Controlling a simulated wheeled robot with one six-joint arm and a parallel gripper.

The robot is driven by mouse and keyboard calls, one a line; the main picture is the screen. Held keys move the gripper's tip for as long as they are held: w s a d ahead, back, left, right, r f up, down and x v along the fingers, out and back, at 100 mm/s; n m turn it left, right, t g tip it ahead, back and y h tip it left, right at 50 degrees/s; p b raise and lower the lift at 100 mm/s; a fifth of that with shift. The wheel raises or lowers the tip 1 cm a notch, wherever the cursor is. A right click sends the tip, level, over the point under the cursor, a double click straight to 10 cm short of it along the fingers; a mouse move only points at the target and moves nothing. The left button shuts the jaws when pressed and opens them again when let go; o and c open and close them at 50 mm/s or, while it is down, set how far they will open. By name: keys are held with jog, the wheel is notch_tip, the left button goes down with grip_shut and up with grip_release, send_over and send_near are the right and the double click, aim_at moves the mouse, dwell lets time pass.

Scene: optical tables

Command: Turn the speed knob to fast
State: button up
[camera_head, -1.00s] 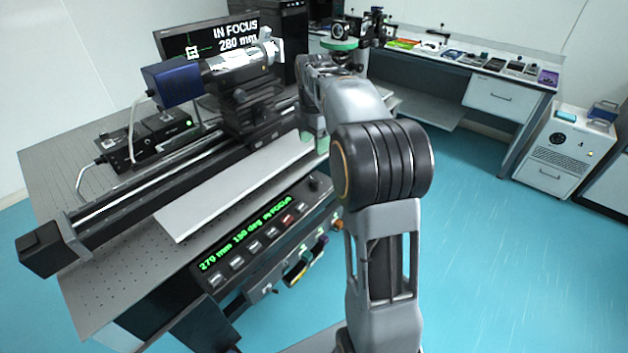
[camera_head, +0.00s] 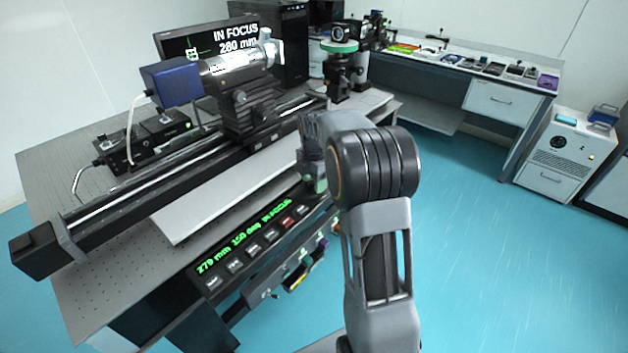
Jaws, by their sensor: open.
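The knob at the panel's right end is hidden now behind my wrist and gripper. My gripper (camera_head: 318,192) points down over that right end of the panel. It is open, though its fingertips are small and mostly hidden. I cannot tell whether it touches the knob or stands around it, nor read the knob's setting.
A blue-ended camera on a rail (camera_head: 172,82) and a long pale plate (camera_head: 205,205) lie behind the panel. A monitor (camera_head: 205,40) reads "IN FOCUS 280 mm". A post with a green ring (camera_head: 340,47) stands beyond my arm. The blue floor at right is clear.

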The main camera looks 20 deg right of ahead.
jog(key=c, duration=0.9)
jog(key=shift+m, duration=0.3)
jog(key=m+p, duration=0.2)
jog(key=m, duration=0.2)
jog(key=shift+r, duration=0.1)
jog(key=m+p, duration=0.1)
jog(key=m, duration=0.4)
jog(key=m+p, duration=0.1)
jog(key=m, duration=0.6)
jog(key=shift+w+m, duration=0.1)
jog(key=shift+m, duration=0.2)
jog(key=m+p, duration=0.1)
jog(key=m, duration=0.5)
jog(key=shift+d, duration=0.1)
jog(key=shift+m, duration=0.5)
